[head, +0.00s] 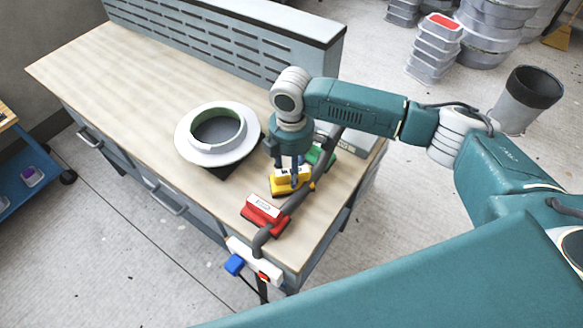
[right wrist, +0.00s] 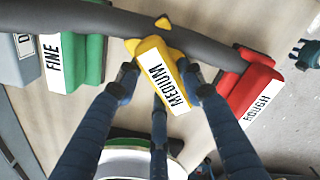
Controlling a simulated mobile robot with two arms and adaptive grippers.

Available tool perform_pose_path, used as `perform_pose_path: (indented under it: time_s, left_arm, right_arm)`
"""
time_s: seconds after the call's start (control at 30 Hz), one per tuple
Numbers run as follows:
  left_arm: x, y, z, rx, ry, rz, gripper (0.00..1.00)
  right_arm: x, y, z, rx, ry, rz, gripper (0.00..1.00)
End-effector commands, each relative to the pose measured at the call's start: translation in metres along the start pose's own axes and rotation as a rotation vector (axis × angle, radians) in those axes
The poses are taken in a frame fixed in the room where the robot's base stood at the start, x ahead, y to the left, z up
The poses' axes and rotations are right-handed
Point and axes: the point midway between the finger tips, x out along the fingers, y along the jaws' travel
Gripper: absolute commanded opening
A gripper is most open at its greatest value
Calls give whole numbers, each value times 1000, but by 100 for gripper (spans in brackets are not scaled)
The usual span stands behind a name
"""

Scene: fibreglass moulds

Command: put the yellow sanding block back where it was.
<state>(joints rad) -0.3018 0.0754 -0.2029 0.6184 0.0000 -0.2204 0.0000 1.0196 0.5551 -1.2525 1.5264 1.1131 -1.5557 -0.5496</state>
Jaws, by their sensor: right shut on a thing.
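The yellow sanding block (head: 284,186), labelled MEDIUM, is at the right end of the bench, between a red block (head: 262,212) and a green block (head: 318,158). My right gripper (head: 291,178) comes down from above and is shut on it. In the right wrist view the fingers (right wrist: 158,82) grip both sides of the yellow block (right wrist: 152,58), which is turned at an angle to the green block (right wrist: 88,48). I cannot tell whether its underside touches the bench. My left gripper is not in view.
A grey hose (head: 296,197) crosses close beside the yellow block and hides one corner of it. The red block, labelled ROUGH (right wrist: 250,90), is nearby. A round white mould (head: 185,148) stands to the left. The bench's left part (head: 100,75) is clear.

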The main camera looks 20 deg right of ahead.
Motion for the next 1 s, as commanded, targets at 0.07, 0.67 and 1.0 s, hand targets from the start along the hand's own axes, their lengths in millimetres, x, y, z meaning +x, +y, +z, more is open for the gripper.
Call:
perform_pose_path:
  time_s: [0.07,0.67,1.0]
  left_arm:
    - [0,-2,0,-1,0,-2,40]
    - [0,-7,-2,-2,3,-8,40]
    - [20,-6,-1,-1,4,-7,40]
  right_arm:
    - [0,0,0,0,1,1,17]
    - [0,0,0,0,0,1,57]
    - [-53,2,0,0,2,5,57]
